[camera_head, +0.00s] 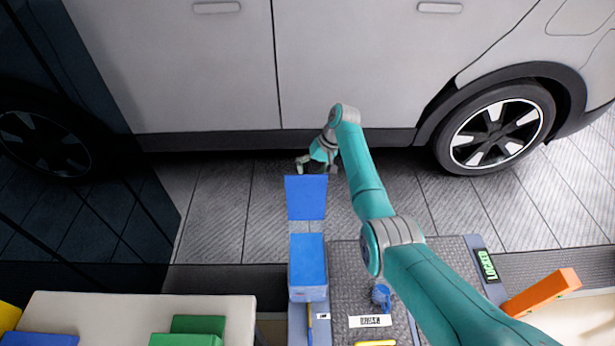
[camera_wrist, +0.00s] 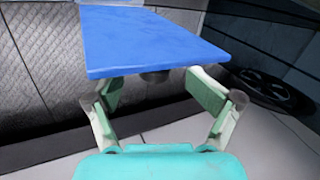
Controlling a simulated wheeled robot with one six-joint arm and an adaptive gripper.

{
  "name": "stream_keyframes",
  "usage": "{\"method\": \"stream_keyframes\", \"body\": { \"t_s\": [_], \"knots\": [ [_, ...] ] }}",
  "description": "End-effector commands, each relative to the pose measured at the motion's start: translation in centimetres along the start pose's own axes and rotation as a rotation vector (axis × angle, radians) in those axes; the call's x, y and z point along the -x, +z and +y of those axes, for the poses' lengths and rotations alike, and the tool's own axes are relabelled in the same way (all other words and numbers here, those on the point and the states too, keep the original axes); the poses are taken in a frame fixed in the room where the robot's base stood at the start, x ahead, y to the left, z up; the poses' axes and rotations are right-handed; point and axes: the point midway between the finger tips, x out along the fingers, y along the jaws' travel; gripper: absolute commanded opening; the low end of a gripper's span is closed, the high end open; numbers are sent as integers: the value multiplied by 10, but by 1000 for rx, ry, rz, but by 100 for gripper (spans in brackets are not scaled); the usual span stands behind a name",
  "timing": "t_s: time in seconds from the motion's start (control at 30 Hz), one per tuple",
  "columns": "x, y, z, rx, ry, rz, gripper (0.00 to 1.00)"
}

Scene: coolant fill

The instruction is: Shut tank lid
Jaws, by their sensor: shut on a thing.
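A flat blue panel (camera_head: 306,197), which I take to be the tank lid, hangs over the grey floor, apart from the blue box below it in the head view. My gripper (camera_head: 304,163) is at the panel's far side, by the car's sill. In the wrist view the panel (camera_wrist: 150,40) fills the upper middle, with a dark round part (camera_wrist: 155,76) under its near edge. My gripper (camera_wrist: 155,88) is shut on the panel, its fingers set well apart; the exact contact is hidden. The blue box (camera_head: 308,270), possibly the tank, stands upright on the deck.
A silver car (camera_head: 350,65) stands close behind my gripper, with a wheel (camera_head: 497,133) at the right. The deck (camera_head: 345,260) bears a small blue item (camera_head: 381,296), a label and a green "LOCKED" display (camera_head: 487,265). An orange block (camera_head: 543,292) is at right.

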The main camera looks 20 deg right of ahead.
Motion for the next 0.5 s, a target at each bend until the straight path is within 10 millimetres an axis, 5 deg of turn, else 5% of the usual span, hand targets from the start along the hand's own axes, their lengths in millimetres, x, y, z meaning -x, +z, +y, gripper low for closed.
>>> {"method": "stream_keyframes", "body": {
  "t_s": [0.5],
  "knots": [
    [32, -3, 0, 0, 0, 2, 62]
  ]
}}
